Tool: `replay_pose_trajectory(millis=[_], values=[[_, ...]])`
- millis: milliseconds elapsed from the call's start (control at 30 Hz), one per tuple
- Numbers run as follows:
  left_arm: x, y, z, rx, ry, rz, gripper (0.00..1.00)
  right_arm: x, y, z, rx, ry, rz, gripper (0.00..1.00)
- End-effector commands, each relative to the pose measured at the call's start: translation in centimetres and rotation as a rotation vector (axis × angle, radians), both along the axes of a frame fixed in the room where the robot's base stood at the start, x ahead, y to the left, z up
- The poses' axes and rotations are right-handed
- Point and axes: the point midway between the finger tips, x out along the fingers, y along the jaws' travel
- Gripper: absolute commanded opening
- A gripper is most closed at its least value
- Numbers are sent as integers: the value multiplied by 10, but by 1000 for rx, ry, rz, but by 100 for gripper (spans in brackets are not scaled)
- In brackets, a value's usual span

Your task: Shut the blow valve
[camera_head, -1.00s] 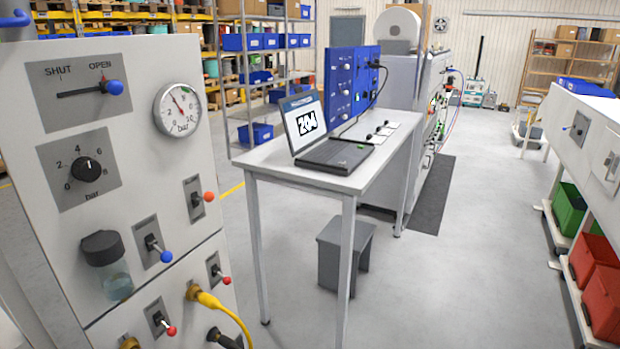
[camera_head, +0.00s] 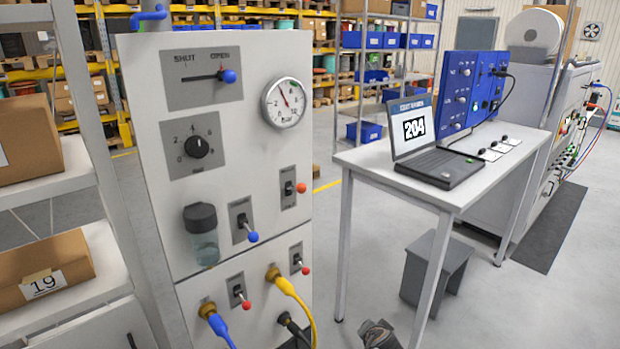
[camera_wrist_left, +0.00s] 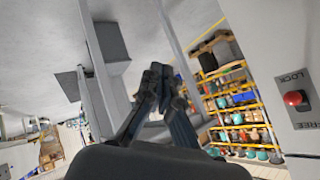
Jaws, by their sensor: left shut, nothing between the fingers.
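A lever valve (camera_head: 208,77) sits at the top of the light grey panel (camera_head: 150,110) in the head view. Its plate is marked SHUT at left and OPEN at right. The lever lies level and its blue knob (camera_head: 229,76) is at the OPEN end. No gripper is near it. My left gripper (camera_wrist_left: 158,72) shows in the left wrist view with its dark fingers together and empty. A dark part (camera_head: 380,335) at the bottom edge of the head view looks like a gripper; I cannot tell which arm it belongs to.
A round gauge (camera_head: 284,103), a bar dial (camera_head: 196,147) and several toggle switches share the panel. A blue pipe (camera_head: 150,15) tops it. A table (camera_head: 440,190) with a laptop stands right, a stool (camera_head: 437,270) beneath. Shelves with boxes (camera_head: 45,268) stand left.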

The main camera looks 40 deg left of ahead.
Motion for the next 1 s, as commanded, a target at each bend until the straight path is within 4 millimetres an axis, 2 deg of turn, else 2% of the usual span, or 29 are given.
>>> replay_pose_trajectory(millis=[33,67,100,167,200,233,267,300,400,500,600,700,800,1000], values=[[21,11,46,26,-63,51,0,0,-1,1,-1,0,0,78],[30,18,71,42,-94,84,0,0,-1,1,-1,0,0,78],[39,28,105,61,-135,130,0,0,-1,1,-2,0,0,78],[48,44,155,87,-200,206,0,0,-1,1,-2,0,0,78],[51,54,190,102,-244,260,0,0,-2,1,-2,0,0,78],[51,61,216,111,-279,304,0,0,-2,1,-2,0,0,78],[50,69,241,119,-313,349,0,0,-2,1,-3,-1,-1,78],[47,79,275,128,-357,411,0,0,-2,2,-3,-1,-1,78],[29,100,348,134,-463,566,0,0,-3,2,-4,-1,-1,78],[3,115,404,125,-549,710,0,0,-4,2,-4,-1,-2,78],[-21,126,442,111,-613,822,0,0,-4,2,-5,0,-2,78],[-37,131,463,99,-652,894,0,0,-4,2,-5,0,-2,78],[-45,133,470,93,-666,926,0,0,-4,2,-5,0,-2,78],[-46,133,471,94,-667,930,0,-1,-4,2,-4,1,-2,78]])
